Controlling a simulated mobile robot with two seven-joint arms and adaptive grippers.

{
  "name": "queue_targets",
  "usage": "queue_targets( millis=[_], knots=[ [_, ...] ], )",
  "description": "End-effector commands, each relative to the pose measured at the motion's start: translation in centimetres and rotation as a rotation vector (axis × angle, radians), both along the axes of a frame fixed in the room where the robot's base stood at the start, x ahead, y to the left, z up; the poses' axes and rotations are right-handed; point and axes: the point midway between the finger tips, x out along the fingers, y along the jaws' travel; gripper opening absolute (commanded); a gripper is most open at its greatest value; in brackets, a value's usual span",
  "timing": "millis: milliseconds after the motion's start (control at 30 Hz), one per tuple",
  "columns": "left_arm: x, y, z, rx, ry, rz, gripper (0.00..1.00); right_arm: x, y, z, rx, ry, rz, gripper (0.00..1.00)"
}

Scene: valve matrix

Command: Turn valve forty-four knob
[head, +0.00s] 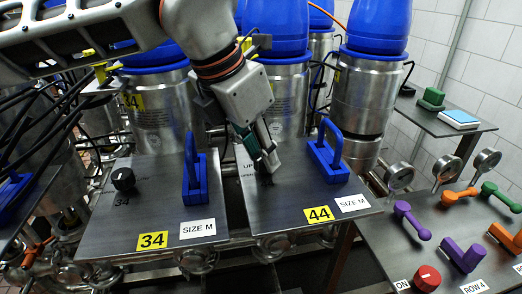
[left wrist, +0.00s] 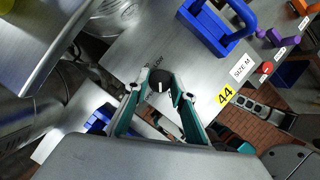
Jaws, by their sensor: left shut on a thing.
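The valve forty-four panel (head: 290,215) is a grey metal plate with a yellow 44 label (head: 319,214) and a SIZE M label (head: 352,203). My left gripper (head: 267,165) is over the left part of this plate and points down. In the left wrist view, the black knob (left wrist: 160,80) with a white mark sits between the tips of my left gripper (left wrist: 162,88), which is shut on it. In the head view the gripper mostly hides this knob. A blue handle (head: 326,155) stands on the same plate, right of the gripper. My right gripper is not in view.
The neighbouring panel 34 (head: 145,220) has a black knob (head: 123,179) and a blue handle (head: 194,170). Metal valves with blue tops (head: 376,26) stand behind. A panel at right (head: 440,240) carries a red knob (head: 428,278) and coloured handles.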

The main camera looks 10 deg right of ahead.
Motion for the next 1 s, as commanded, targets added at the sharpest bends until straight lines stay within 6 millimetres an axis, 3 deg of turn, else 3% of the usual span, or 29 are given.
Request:
queue_targets(
  millis=[567, 600, 667, 1000],
  knots=[
    [0.04, 0.02, 0.05, 0.000, 0.000, -0.036, 0.03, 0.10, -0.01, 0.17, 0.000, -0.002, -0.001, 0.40],
    [0.04, 0.02, 0.05, 0.000, 0.000, -0.036, 0.27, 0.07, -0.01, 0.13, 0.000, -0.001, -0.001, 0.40],
    [0.04, 0.02, 0.05, 0.000, 0.001, -0.035, 0.41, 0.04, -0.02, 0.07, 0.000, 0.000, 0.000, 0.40],
    [0.03, 0.01, 0.02, 0.000, 0.000, -0.034, 0.41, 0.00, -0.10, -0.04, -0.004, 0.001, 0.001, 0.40]
  ],
)
